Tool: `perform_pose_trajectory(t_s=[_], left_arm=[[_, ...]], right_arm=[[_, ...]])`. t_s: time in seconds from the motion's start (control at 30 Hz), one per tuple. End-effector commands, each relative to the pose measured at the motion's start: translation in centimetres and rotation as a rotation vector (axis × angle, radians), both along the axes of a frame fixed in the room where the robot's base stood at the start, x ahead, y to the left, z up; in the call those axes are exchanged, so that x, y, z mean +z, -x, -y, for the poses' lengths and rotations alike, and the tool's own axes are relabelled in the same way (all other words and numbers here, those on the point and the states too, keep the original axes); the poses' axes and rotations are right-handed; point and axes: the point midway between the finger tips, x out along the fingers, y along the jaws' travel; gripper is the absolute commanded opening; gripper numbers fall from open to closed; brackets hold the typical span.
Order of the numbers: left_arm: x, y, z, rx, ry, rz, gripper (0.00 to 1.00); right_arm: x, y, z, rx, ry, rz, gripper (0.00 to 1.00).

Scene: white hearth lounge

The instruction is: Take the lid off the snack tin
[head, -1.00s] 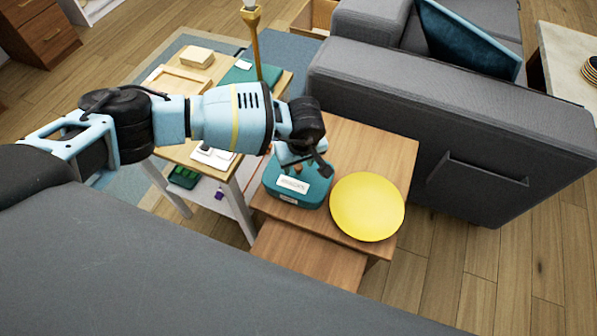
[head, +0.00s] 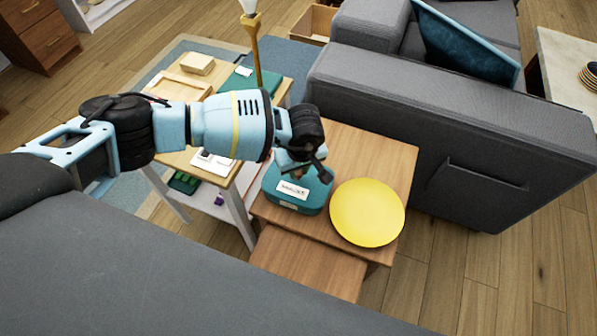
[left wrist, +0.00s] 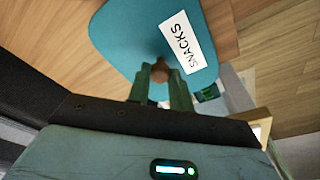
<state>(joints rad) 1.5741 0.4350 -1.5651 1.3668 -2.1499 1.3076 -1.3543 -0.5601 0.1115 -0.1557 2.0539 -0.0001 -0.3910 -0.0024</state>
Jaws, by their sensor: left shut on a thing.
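The teal snack tin (head: 296,206) stands on the wooden side table, left of the yellow plate. Its teal lid (left wrist: 125,35) has a white label reading SNACKS (left wrist: 181,43) and a small brown knob (left wrist: 160,73). My left gripper (head: 306,176) is above the tin. In the left wrist view its two fingers (left wrist: 160,80) are on either side of the knob, shut on it. The lid appears to sit on the tin; I see no clear gap. The gripper partly hides the lid's top in the head view. My right gripper is not in view.
The yellow plate (head: 367,213) is close to the tin's right. A grey sofa (head: 450,135) stands behind the table. A shelf table (head: 185,157) with boxes is at the left, under my left arm. A grey surface (head: 180,270) fills the front.

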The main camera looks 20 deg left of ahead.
Motion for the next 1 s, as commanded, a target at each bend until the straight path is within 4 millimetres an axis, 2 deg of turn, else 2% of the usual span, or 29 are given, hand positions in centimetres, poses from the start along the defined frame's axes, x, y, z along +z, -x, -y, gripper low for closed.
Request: perform_pose_trajectory(t_s=[0.17, 0.33, 0.8, 1.0], left_arm=[[1.1, -0.1, 0.0, 0.001, 0.001, 0.002, 0.00], [3.8, -0.1, 0.0, -0.001, 0.002, 0.004, 0.00], [4.4, 10.5, -0.5, -0.003, 0.001, -0.002, 0.00], [4.7, 13.8, -0.6, -0.002, 0.001, -0.002, 0.00]], right_arm=[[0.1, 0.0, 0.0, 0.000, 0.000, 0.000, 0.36], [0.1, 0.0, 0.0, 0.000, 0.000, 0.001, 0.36], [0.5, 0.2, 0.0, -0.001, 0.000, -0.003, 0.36], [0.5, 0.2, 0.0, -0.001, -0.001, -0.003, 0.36]])
